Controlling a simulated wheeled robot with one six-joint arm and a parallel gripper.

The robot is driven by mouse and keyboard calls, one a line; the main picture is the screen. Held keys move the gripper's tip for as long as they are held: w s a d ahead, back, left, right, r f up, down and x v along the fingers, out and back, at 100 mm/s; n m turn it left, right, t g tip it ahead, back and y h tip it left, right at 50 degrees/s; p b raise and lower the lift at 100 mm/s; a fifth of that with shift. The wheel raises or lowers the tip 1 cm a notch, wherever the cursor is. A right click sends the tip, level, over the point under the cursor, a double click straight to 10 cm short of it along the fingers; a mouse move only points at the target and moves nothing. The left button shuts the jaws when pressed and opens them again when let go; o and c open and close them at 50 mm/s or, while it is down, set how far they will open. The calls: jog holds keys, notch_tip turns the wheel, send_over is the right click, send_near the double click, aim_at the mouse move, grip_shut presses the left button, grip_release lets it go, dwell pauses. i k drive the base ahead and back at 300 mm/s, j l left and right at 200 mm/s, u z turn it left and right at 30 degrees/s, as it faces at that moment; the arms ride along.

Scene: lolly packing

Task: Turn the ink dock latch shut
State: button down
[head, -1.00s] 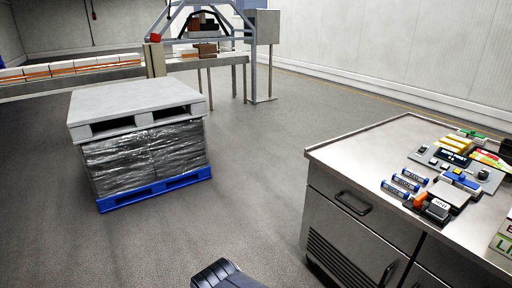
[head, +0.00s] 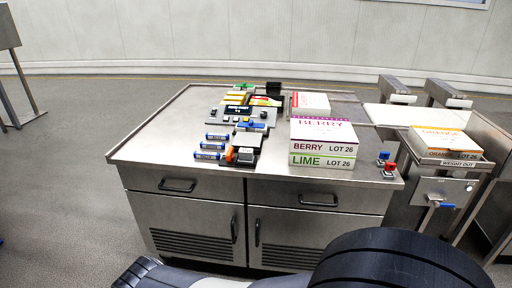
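A grey coding device (head: 262,116) with a dark display and several small controls lies on the steel cabinet top. A pale plate (head: 247,140) with a blue part (head: 250,124) above it sits at its front. A black and white block (head: 244,156) with an orange piece beside it lies at the plate's near end. These are too small to tell which part is the ink dock latch or how it is turned. Dark rounded parts of my arm cross the bottom of the head view; my gripper is not in view.
Several blue and white cylinders (head: 212,145) lie left of the plate. BERRY and LIME boxes (head: 322,144) stand to the right. Red and blue buttons (head: 389,166) are at the cabinet's right edge. An ORANGE box (head: 446,142) rests on the weigh-out stand. The cabinet's left top is clear.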

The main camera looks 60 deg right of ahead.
aim_at(229, 156)
jog(key=z, duration=1.6)
